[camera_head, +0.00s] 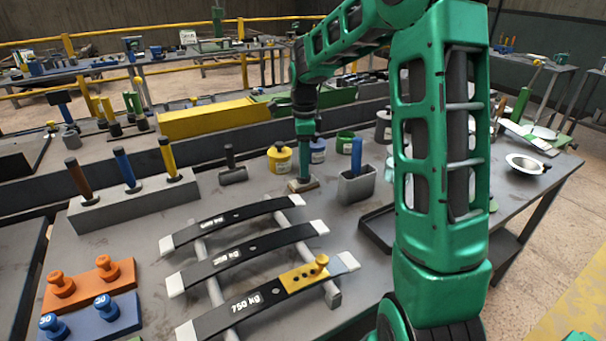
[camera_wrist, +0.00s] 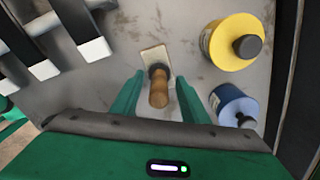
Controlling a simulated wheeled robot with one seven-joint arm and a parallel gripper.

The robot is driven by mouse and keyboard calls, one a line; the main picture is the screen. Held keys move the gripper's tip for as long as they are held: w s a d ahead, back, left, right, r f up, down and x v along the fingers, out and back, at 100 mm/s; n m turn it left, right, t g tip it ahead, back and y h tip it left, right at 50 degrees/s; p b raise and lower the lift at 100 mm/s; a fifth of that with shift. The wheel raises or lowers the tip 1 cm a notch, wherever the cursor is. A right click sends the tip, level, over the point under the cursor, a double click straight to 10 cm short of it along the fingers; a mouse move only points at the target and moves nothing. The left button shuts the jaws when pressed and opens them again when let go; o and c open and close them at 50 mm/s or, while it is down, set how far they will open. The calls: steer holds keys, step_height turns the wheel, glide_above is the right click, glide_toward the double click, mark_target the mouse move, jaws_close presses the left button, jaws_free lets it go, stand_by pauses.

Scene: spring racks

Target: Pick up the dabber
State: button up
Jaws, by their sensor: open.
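The dabber (camera_wrist: 159,92) has a round wooden handle, a dark collar and a flat pale pad. It stands on the bench below my gripper (camera_wrist: 158,76) in the wrist view, with its handle between the two green fingers. The fingers are open, with a gap visible on each side of the handle. In the head view my gripper (camera_head: 305,160) points straight down over the dabber's pad (camera_head: 303,186); the fingers mostly hide the handle there.
A yellow tin (camera_head: 279,158) and a blue tin (camera_head: 317,151) stand close behind the dabber. A grey box (camera_head: 356,187) holding a blue-handled tool is to the right. Leaf springs (camera_head: 245,238) lie on a rack in front. A hammer (camera_head: 232,168) is at left.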

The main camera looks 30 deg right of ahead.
steer(key=shift+f, duration=0.8)
steer(key=shift+c, duration=0.2)
steer(key=c, duration=0.7)
steer(key=shift+r, duration=0.1)
